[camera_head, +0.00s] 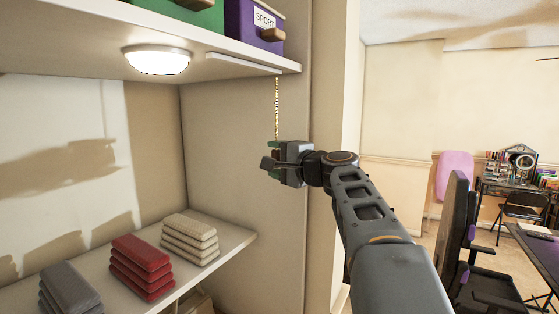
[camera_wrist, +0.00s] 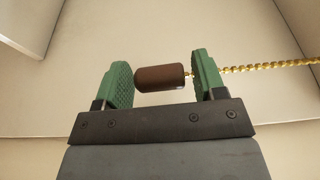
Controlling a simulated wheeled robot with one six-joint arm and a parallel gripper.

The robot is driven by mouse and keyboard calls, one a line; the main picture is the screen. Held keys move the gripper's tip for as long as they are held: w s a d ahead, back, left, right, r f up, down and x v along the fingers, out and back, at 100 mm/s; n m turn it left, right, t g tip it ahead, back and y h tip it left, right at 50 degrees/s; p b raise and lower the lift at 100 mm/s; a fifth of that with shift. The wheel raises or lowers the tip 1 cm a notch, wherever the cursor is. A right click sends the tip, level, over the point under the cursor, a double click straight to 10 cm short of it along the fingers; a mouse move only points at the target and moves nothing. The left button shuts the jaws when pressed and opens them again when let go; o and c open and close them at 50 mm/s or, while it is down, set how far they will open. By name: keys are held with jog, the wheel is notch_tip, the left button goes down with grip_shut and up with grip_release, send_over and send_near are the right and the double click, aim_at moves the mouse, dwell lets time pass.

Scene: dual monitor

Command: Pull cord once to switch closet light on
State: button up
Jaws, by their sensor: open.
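The pull cord (camera_head: 277,105) is a gold bead chain that hangs straight down from under the upper shelf. In the wrist view the chain (camera_wrist: 265,68) ends in a brown cylindrical pull knob (camera_wrist: 160,78). My gripper (camera_head: 272,157) is at the chain's lower end and hides the knob in the head view. In the wrist view my gripper (camera_wrist: 163,82) is open, with the knob between its green fingers. The chain passes behind the right finger, and whether a finger touches the knob is unclear. The round closet light (camera_head: 157,61) under the shelf glows bright white.
The upper shelf (camera_head: 215,50) carries a green box (camera_head: 185,12) and a purple box (camera_head: 255,25). The lower shelf (camera_head: 225,240) holds grey (camera_head: 70,290), red (camera_head: 140,268) and beige (camera_head: 190,240) folded stacks. The closet side wall (camera_head: 235,125) is close behind my gripper.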

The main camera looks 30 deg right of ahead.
jog(key=b+v, duration=0.3)
jog(key=v, duration=0.5)
dwell(0.6)
